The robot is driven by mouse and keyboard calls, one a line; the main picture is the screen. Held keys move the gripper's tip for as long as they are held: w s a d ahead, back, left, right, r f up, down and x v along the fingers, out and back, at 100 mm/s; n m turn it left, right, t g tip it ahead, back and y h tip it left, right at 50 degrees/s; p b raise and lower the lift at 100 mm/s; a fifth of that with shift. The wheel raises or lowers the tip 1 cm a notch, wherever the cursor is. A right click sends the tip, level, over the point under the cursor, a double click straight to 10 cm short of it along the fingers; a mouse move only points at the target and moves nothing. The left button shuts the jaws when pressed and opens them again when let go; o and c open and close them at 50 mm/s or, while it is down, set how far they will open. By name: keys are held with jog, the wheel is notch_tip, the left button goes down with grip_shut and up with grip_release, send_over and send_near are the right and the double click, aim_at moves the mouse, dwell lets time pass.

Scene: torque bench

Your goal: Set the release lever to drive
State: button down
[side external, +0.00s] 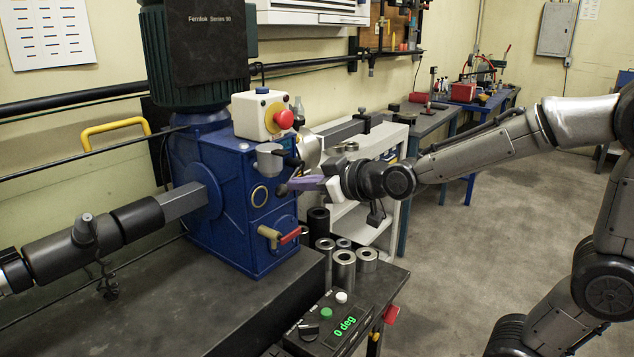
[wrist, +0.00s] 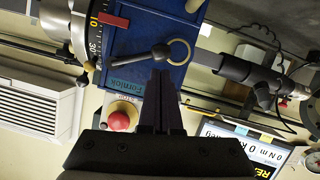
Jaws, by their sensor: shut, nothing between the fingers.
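A blue gearbox (side external: 240,200) stands on the bench. A dark lever with a round knob (wrist: 160,52) crosses its face in the wrist view, pointing right toward a brass ring (wrist: 187,49). I cannot tell from any label which is the release lever, and no drive mark is readable. My gripper (side external: 291,185) is shut and empty. Its fingertips (wrist: 160,73) are close to the round knob; whether they touch is unclear.
A red stop button (side external: 284,119) sits on a white box atop the gearbox. Several metal sockets (side external: 344,268) stand below my gripper. A control box (side external: 330,322) reading 0 deg is at the bench's front. The floor at the right is clear.

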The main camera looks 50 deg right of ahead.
aim_at(287, 192)
jog(key=shift+x, duration=1.1)
jog(key=shift+d+f+n+h, duration=0.1)
jog(key=shift+f+n+h, duration=0.2)
jog(key=shift+f+n, duration=0.3)
jog(key=shift+d+f+n, duration=0.1)
jog(key=shift+f+n, duration=0.3)
jog(key=d+f+n+t+h, duration=0.1)
jog(key=d+f+n+h, duration=0.3)
jog(key=n, duration=0.4)
jog(key=shift+d+t, duration=0.2)
jog(key=shift+t, duration=0.2)
jog(key=shift+f, duration=0.15)
